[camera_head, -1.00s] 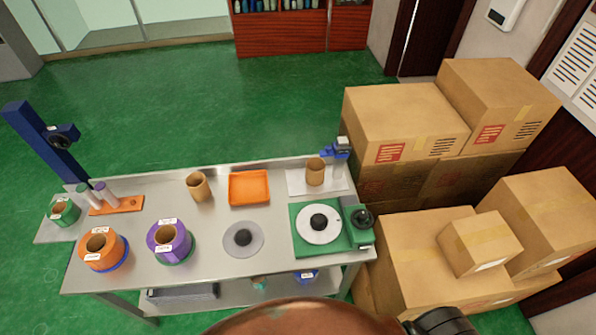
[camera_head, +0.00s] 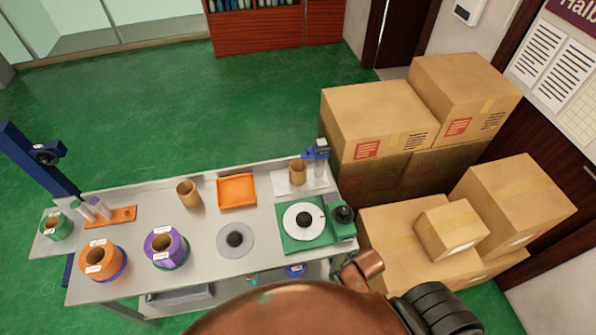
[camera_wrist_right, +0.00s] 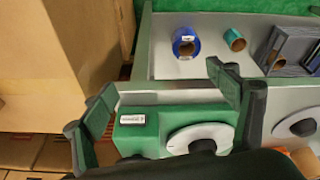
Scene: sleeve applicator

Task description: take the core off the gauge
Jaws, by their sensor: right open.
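A brown cardboard core (camera_head: 298,172) stands upright on the gauge (camera_head: 318,152), which has a pale base plate and a blue and grey head, at the back right corner of the metal table (camera_head: 205,220). My right gripper (camera_wrist_right: 160,82) shows in the right wrist view with its fingers spread wide and nothing between them. It is over the green device (camera_wrist_right: 150,138) with the white disc at the table's right end. The core and gauge are not visible in that view. My left gripper is in neither view.
Another brown core (camera_head: 188,194) stands left of the orange tray (camera_head: 237,191). Orange (camera_head: 97,262) and purple (camera_head: 163,246) rolls stand along the front left. Cardboard boxes (camera_head: 385,115) are stacked close to the table's right side. A blue roll (camera_wrist_right: 186,43) lies on the lower shelf.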

